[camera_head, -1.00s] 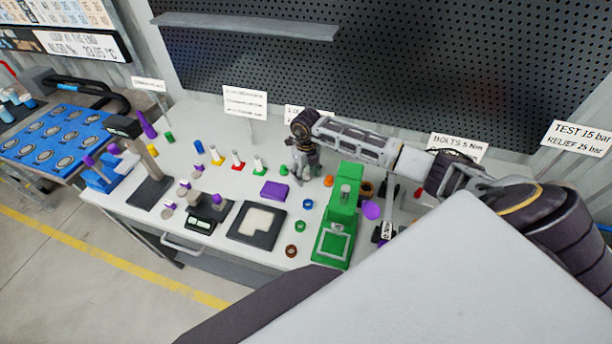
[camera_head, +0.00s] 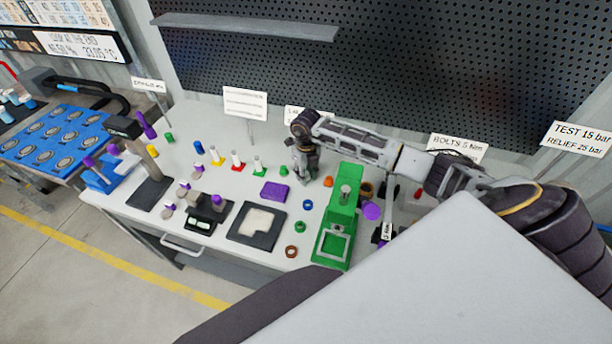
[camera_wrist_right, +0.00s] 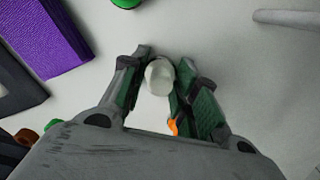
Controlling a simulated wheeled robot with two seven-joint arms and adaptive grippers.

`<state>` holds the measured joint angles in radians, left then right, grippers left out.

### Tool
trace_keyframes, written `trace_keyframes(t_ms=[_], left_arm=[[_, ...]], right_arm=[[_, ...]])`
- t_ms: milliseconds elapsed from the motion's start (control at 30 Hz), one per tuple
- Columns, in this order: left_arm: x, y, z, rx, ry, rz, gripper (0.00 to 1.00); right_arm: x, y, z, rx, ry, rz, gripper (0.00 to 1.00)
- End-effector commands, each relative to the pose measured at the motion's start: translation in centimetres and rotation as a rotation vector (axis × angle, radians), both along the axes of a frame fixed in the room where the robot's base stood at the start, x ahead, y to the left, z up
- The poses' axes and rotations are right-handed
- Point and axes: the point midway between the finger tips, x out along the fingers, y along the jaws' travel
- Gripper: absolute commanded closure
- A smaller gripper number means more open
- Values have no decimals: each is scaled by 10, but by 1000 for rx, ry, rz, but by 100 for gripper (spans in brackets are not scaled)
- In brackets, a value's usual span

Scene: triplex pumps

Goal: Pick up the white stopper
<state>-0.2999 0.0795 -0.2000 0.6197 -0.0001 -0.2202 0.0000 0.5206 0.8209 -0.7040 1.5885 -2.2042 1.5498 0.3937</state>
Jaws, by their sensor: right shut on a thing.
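The white stopper (camera_wrist_right: 159,76) sits between the fingertips of my right gripper in the right wrist view, with its pale rounded end showing. My right gripper (camera_wrist_right: 160,80) is shut on it. In the head view my right gripper (camera_head: 307,174) points down at the bench, left of the green press, and its fingers hide the stopper there. I cannot tell whether the stopper still touches the bench. My left gripper is not in view.
The green press (camera_head: 338,225) stands just right of the gripper. A purple block (camera_head: 275,191) lies to its left, near a black tray (camera_head: 240,229). An orange part (camera_head: 328,181) is close by. Small coloured pieces stand further left on the white bench (camera_head: 185,128).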

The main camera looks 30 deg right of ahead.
Motion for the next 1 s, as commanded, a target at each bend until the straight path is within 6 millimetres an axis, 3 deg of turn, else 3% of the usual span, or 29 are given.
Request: trace_keyframes(t_ms=[267,800,1000], left_arm=[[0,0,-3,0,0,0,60],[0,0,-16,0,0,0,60],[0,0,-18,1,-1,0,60]], right_arm=[[1,0,14,0,-3,0,94],[1,0,86,0,-3,1,94],[0,0,98,0,-1,0,94]])
